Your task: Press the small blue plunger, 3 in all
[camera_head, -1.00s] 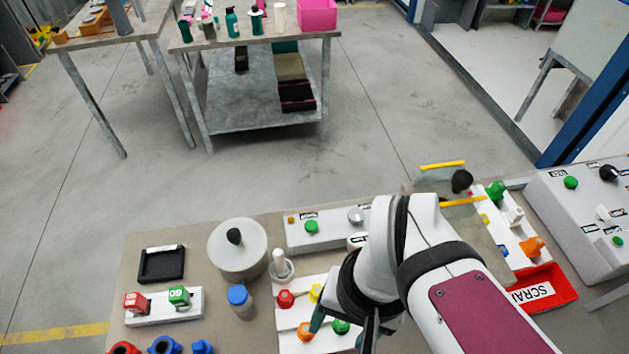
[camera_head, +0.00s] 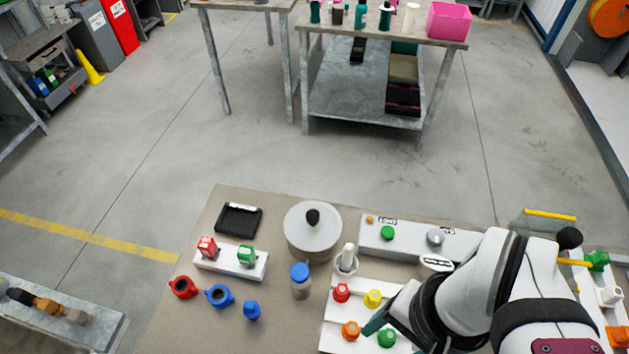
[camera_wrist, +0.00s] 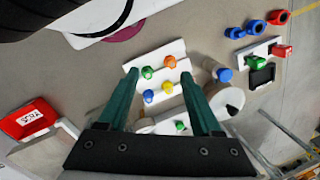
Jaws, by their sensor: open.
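A small blue piece (camera_head: 252,310) with a knob-like top stands at the front left of the bench, beside a blue ring-topped piece (camera_head: 219,296) and a red one (camera_head: 183,288). A clear container with a blue cap (camera_head: 300,272) stands farther right; the cap also shows in the wrist view (camera_wrist: 224,75). I cannot tell which blue part is the plunger. My gripper (camera_head: 378,324) is open and empty above the white board with coloured knobs; its teal fingers (camera_wrist: 158,75) straddle the board in the wrist view. My arm hides part of the board.
A round grey lidded pot (camera_head: 305,240), a black tray (camera_head: 239,218) and a block with red and green switches (camera_head: 228,262) stand behind the blue pieces. A white panel (camera_head: 405,243) lies behind the knobs. The red scrap bin shows in the wrist view (camera_wrist: 27,117).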

